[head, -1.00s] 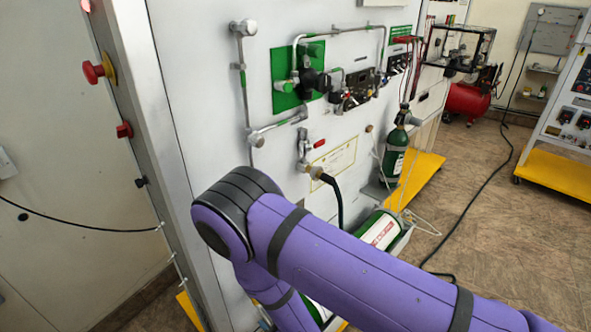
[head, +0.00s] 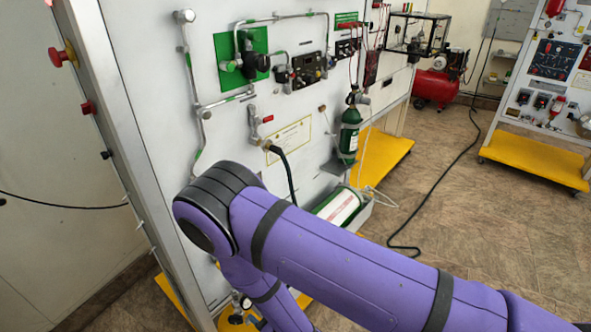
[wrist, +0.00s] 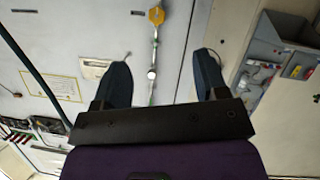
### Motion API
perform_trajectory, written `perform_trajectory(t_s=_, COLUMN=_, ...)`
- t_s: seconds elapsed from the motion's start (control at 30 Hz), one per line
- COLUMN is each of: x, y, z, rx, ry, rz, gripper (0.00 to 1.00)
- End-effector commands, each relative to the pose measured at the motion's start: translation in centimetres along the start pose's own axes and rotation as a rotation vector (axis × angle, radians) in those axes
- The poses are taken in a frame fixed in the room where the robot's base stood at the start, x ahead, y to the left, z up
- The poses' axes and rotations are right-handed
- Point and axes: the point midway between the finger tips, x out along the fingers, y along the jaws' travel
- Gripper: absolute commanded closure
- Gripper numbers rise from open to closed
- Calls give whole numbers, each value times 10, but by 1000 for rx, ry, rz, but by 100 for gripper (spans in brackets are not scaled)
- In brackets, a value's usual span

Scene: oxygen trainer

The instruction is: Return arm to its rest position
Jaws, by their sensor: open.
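My purple arm crosses the lower middle of the head view, in front of the white trainer panel (head: 270,200). Its far end bends down, and my gripper is out of sight there. In the wrist view my gripper (wrist: 163,82) shows two dark fingers spread wide apart, with nothing held between them. Beyond the fingers is a pale panel surface (wrist: 185,30) with a thin pipe and a yellow fitting (wrist: 156,15); it appears apart from the fingers, though the distance is hard to tell.
A green oxygen cylinder (head: 350,135) stands by the panel, and another green and white cylinder (head: 340,205) lies low behind my arm. A red stop button (head: 62,57) is on the panel's left edge. A black cable (head: 450,170) crosses the open floor at right.

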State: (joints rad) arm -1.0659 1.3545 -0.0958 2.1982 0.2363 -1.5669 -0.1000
Motion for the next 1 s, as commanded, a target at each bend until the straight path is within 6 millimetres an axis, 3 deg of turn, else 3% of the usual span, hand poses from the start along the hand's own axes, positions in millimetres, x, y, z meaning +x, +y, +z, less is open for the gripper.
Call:
perform_trajectory(t_s=0.33, x=7, y=14, z=-18, rx=28, ry=-23, rz=19, gripper=33)
perform_trajectory(t_s=0.67, x=16, y=46, z=-53, rx=87, ry=-75, rz=54, gripper=33)
perform_trajectory(t_s=0.87, x=20, y=84, z=-91, rx=150, ry=-127, rz=90, gripper=33)
perform_trajectory(t_s=1.0, x=16, y=121, z=-124, rx=209, ry=-177, rz=117, gripper=33)
